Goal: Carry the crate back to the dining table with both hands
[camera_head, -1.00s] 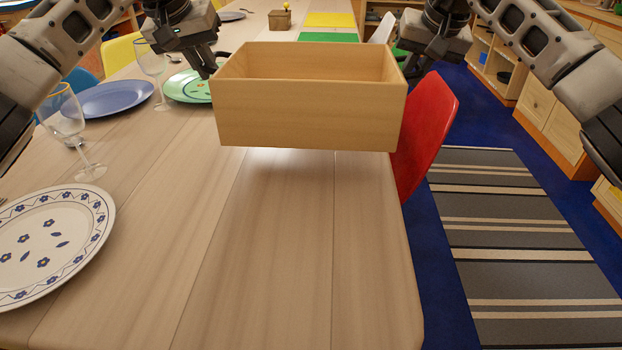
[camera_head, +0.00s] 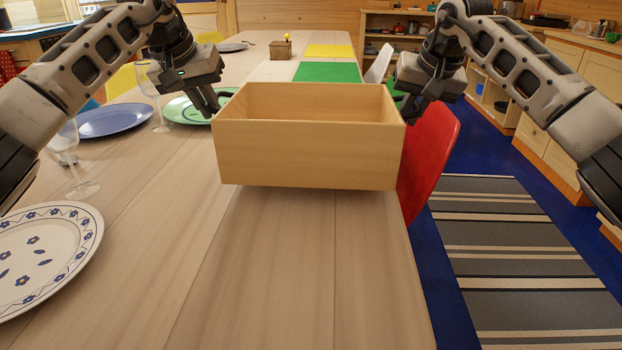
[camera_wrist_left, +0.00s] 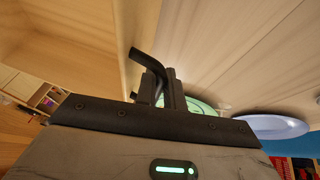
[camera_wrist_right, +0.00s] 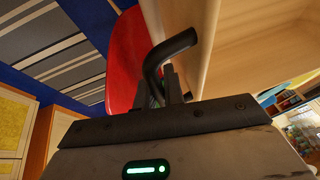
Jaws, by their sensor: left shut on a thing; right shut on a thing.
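The crate (camera_head: 308,152) is a plain open-topped wooden box, level and upright, over the near end of the dining table (camera_head: 270,270). It is very close to the tabletop; I cannot tell whether its bottom touches.
A green plate (camera_head: 185,108), a blue plate (camera_head: 112,120), wine glasses (camera_head: 150,85) and a flowered plate (camera_head: 40,258) are left of the crate. A red chair (camera_head: 428,160) stands close by its right side. The tabletop in front is clear.

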